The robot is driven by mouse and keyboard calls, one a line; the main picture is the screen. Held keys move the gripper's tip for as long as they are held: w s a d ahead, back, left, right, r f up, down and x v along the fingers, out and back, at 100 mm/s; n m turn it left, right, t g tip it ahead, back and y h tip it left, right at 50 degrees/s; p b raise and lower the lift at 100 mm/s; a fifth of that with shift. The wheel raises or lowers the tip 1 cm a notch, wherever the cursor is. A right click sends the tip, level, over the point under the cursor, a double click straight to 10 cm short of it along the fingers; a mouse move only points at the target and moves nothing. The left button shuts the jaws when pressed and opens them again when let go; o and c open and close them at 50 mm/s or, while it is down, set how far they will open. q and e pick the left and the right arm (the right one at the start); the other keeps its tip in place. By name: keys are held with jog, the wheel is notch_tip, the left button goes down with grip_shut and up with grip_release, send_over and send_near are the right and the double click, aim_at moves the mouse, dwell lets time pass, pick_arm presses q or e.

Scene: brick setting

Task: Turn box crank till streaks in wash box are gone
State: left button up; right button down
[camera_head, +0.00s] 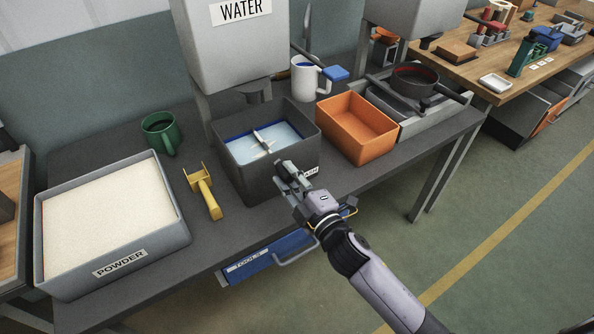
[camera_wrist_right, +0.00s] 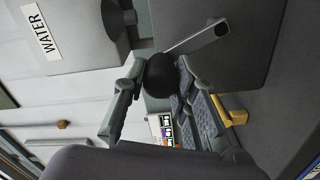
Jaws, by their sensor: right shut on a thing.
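The dark grey wash box (camera_head: 240,170) stands mid-bench, holding pale blue water (camera_head: 278,134) with a light metal paddle (camera_head: 263,142) in it. The water has paler patches, but I cannot clearly make out separate streaks. My right gripper (camera_head: 287,172) is at the box's front right side, and its fingers hide the crank in the head view. In the right wrist view, the gripper is shut on the black round knob (camera_wrist_right: 160,74) of the crank. The grey crank arm (camera_wrist_right: 205,38) slants up right from the knob. My left gripper is not in view.
A yellow scoop (camera_head: 206,197), a green mug (camera_head: 162,134) and a powder tray (camera_head: 182,234) are left of the box. An orange bin (camera_head: 362,142) sits close on the right. The WATER tank (camera_head: 235,60) and a white jug (camera_head: 305,77) are behind. A blue drawer (camera_head: 268,258) hangs below.

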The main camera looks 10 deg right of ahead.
jog(key=shift+s+a+f+n+b, duration=0.25)
jog(key=shift+a+f+n, duration=0.25)
jog(key=shift+n, duration=0.55)
jog(key=shift+s+a+f+n+b, duration=0.2)
jog(key=shift+a+f+n, duration=0.3)
jog(key=shift+n, duration=0.6)
jog(key=shift+s+a+f+n+b, duration=0.15)
jog(key=shift+a+f+n+b, duration=0.25)
jog(key=shift+n, duration=0.65)
jog(key=shift+a, duration=0.1)
jog(key=c, duration=1.3)
grip_release()
jog(key=v, duration=1.2)
